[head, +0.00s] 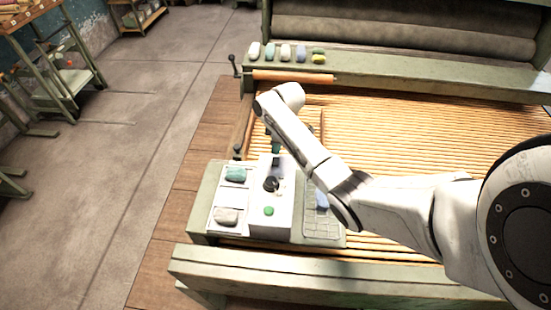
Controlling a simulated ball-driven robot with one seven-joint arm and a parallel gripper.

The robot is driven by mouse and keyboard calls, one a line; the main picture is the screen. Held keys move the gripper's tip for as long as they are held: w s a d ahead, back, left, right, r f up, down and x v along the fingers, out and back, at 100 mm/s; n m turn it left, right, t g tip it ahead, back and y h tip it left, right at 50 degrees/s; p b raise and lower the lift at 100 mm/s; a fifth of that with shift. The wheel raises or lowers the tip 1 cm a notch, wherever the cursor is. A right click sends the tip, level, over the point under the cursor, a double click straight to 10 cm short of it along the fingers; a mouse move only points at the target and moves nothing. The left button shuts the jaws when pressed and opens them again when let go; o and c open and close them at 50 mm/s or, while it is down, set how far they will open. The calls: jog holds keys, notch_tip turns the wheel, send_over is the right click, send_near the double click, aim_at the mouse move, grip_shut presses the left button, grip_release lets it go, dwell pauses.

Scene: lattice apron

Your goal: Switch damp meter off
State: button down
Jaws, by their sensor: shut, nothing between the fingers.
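The damp meter looks to be the white box (282,222) on the green bench end, with a round black knob or dial (271,184) and a green button (269,211) on its top. Its marking is too small to read. My gripper (275,161) points down from the wrist at the far edge of this box, just beyond the black knob. It is shut and empty. I cannot tell whether its tips touch the box. My forearm passes to the right of the box and covers part of what lies there.
A teal bundle (236,174) and a grey bundle (227,215) lie on pale sheets left of the box. A gridded panel (322,226) is to its right. Wooden slats (440,130) fill the frame behind. Several coloured bundles line the far green rail (400,72).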

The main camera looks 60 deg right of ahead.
aim_at(276, 158)
notch_tip(276, 158, up, 4)
jog(key=p, duration=0.3)
dwell(0.7)
